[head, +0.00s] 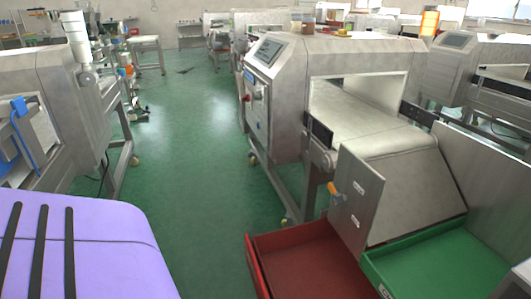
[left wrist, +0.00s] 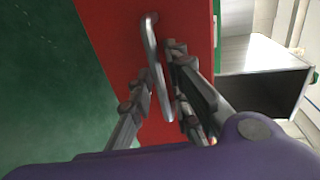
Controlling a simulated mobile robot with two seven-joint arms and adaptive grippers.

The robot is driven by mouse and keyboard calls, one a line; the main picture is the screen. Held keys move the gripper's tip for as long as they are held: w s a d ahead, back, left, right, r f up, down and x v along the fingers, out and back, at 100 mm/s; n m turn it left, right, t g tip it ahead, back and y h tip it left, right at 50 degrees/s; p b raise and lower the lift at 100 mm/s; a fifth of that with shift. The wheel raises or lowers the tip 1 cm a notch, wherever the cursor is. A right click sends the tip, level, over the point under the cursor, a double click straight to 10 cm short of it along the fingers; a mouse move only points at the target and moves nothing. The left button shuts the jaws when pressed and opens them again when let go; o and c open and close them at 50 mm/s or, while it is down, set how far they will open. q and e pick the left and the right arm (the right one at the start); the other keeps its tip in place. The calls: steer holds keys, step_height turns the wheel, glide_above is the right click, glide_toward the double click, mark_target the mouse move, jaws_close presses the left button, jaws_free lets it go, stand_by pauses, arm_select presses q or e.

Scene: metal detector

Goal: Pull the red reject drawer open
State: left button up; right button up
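The red reject drawer (head: 300,262) is at the bottom of the head view, an open-topped red tray with its inside showing. In the left wrist view its red front face (left wrist: 110,25) fills the middle, with a grey metal bar handle (left wrist: 152,45) on it. My left gripper (left wrist: 158,66) is at this handle, with one finger on each side of the bar. The fingers look apart, with a gap showing between the bar and the right-hand finger; firm contact is not visible. My left gripper is not in the head view. My right gripper is in neither view.
A green tray (head: 437,262) sits right beside the red drawer. A metal chute box (head: 405,185) and the metal detector (head: 290,75) with its conveyor stand behind. Green floor (head: 205,200) is clear left of the drawer. Another machine (head: 70,95) stands at the left.

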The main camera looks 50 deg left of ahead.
arm_select(q)
steer(key=v, duration=1.1)
steer(key=shift+s, duration=0.3)
steer(key=shift+a, duration=0.1)
